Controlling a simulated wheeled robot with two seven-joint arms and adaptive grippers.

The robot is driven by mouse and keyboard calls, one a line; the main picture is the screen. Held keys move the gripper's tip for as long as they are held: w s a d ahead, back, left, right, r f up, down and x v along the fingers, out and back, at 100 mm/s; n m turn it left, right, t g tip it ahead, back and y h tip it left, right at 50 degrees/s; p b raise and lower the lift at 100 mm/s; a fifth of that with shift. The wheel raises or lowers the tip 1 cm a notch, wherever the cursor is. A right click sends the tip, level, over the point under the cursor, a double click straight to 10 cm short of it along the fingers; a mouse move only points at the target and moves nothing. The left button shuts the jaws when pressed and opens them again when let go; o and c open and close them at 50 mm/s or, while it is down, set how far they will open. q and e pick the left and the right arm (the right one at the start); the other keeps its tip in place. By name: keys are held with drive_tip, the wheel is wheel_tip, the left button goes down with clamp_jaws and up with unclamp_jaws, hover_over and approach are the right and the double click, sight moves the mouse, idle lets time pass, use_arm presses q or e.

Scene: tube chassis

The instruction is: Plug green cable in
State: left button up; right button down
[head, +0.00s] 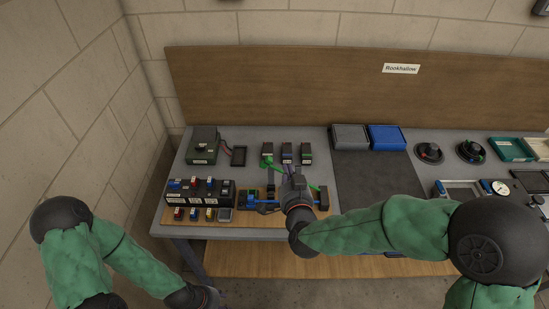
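The green cable (314,187) shows in short pieces beside my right gripper, with another green part near the small dark boxes behind it. The tube chassis (253,204), a low assembly with blue parts on a wooden board, lies under and around my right gripper. My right gripper (292,178) is over the chassis, reaching in from the right. Its fingertips are too small and covered to show whether they are shut on the cable. Where the cable's ends sit is also hidden. My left gripper (212,296) is low at the bottom edge, in front of the bench and away from the chassis.
A dark green box (203,146) stands at the back left, with a black rack (207,190) of coloured parts in front. Several small dark boxes (287,153) stand behind the chassis. A blue bin (386,137) and a grey bin (349,136) adjoin a clear dark mat (372,175).

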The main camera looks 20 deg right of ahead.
hover_over(269, 159)
drive_tip(key=s+d, duration=0.2)
drive_tip(key=d, duration=0.2)
wheel_tip(269, 159, down, 2)
drive_tip(key=shift+a+f+b, duration=0.35)
drive_tip(key=shift+a+f, duration=0.95)
drive_tip(key=shift+f, duration=0.25)
drive_tip(key=shift+w+a+f+n+b, duration=0.15)
drive_tip(key=shift+a+f+n+b, duration=0.25)
drive_tip(key=shift+a+f, duration=0.4)
drive_tip(key=shift+w+a+f+n+g+h+b, duration=0.25)
drive_tip(key=shift+a+f+n+b, duration=0.6)
drive_tip(key=shift+f, duration=1.2)
drive_tip(key=shift+w+a+f+n+h+b, duration=0.2)
drive_tip(key=shift+w+a+f+n+b, duration=0.2)
drive_tip(key=shift+a+f+b, duration=1.3)
drive_tip(key=shift+w+a+f+n+g+h+b, duration=0.2)
drive_tip(key=shift+w+a+f+n+b, duration=0.5)
drive_tip(key=shift+f, duration=1.7)
drive_tip(key=shift+s+a+p, duration=0.2)
drive_tip(key=shift+s+p, duration=0.1)
